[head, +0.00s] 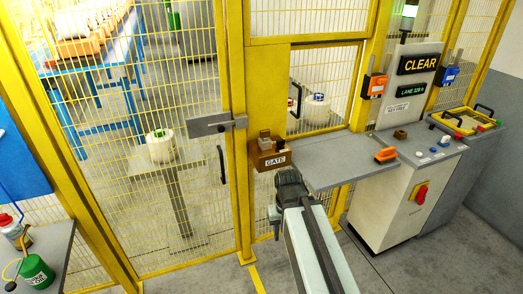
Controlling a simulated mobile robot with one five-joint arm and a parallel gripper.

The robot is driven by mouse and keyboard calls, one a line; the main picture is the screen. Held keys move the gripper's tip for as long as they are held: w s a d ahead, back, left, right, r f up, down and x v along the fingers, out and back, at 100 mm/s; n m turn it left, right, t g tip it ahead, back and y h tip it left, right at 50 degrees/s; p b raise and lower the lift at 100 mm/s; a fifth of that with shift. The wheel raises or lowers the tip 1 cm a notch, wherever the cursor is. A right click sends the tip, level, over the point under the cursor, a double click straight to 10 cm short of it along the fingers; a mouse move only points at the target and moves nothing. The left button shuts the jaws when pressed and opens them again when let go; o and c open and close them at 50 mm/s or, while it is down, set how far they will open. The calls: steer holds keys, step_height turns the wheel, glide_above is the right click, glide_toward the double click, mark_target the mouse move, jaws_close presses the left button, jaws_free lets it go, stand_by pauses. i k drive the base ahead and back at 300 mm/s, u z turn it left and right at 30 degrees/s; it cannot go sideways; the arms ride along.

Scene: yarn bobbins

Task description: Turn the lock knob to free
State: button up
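A brown box labelled GATE (270,158) is fixed to the yellow post, with a small block-like part (265,136) on its top. A red rotary handle (421,194) is on the front of the light grey cabinet, and an orange handle (385,155) is on the grey shelf. I cannot tell for sure which of these is the lock knob, nor read any knob position. My arm rises from the bottom. My gripper (288,178) is at its dark end, just below the GATE box and left of the shelf, apparently not touching either. Its fingers cannot be made out.
A yellow mesh fence with a gate (150,150) and a grey latch (212,124) is in front. The grey shelf (335,165) juts out close to my arm. A sign reads CLEAR (419,64). A side table (55,245) with cans stands lower left.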

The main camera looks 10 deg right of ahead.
mark_target(280, 143)
steer(key=u, duration=0.05)
steer(key=i, duration=0.8)
steer(key=u, duration=1.45)
steer(key=k, duration=1.35)
steer(key=z, duration=0.3)
steer(key=i, duration=1.05)
steer(key=z, duration=0.05)
